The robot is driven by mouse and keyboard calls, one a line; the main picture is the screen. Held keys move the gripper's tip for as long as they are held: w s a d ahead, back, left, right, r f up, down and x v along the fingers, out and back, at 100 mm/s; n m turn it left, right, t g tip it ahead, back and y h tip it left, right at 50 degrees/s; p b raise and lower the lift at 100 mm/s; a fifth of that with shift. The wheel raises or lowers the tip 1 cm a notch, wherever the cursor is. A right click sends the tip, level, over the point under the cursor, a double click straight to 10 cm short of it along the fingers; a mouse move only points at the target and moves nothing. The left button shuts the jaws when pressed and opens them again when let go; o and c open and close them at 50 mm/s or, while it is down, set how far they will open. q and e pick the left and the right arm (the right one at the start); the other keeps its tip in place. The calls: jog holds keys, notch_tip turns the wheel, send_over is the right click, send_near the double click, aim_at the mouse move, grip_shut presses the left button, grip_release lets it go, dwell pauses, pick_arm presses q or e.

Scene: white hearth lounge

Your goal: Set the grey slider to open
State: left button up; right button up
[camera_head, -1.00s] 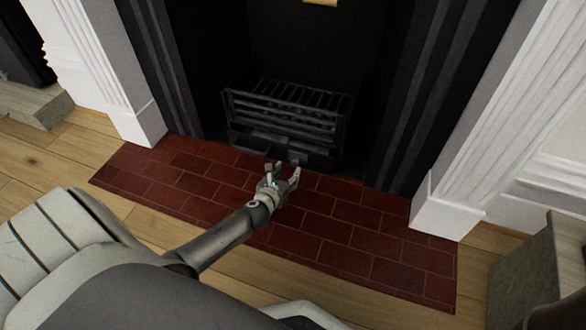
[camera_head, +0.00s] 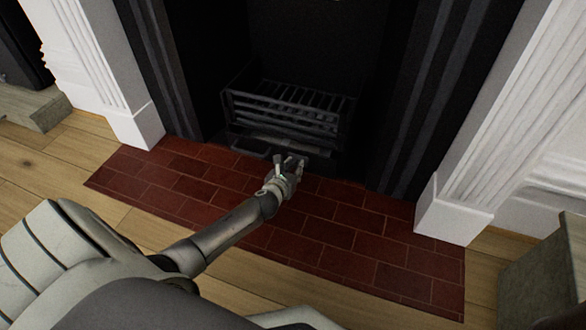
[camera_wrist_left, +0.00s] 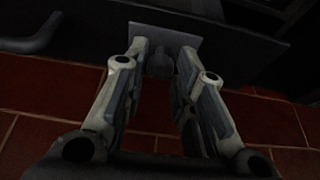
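The grey slider shows in the left wrist view as a flat grey plate (camera_wrist_left: 168,30) with a rounded knob (camera_wrist_left: 160,63) in front of it, low on the dark front below the fire grate. My left gripper (camera_head: 289,162) is at this front in the head view, hiding most of the slider. In the left wrist view the gripper (camera_wrist_left: 163,60) has its fingers apart, one on each side of the knob. No firm contact with the knob can be made out. My right gripper is not in view.
The black fire grate (camera_head: 290,108) stands just above the gripper. A dark bar handle (camera_wrist_left: 35,38) is to the left of the slider in the wrist view. The red brick hearth (camera_head: 340,235) is clear. White surround posts (camera_head: 135,125) stand at both sides.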

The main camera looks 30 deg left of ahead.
pick_arm(q)
grip_shut()
jog(key=shift+w+d+p, duration=0.2)
jog(key=shift+w+d, duration=0.05)
jog(key=shift+d, duration=0.8)
jog(key=shift+w+d+p, duration=0.2)
jog(key=shift+d+p, duration=0.05)
jog(key=shift+d, duration=0.8)
jog(key=shift+w+d+p, duration=0.2)
jog(key=shift+w+d, duration=0.05)
jog(key=shift+d, duration=0.8)
jog(key=o, duration=0.6)
grip_release()
jog(key=shift+w+d, duration=0.1)
jog(key=shift+v, duration=0.8)
jog(key=v, duration=1)
jog(key=shift+s, duration=0.25)
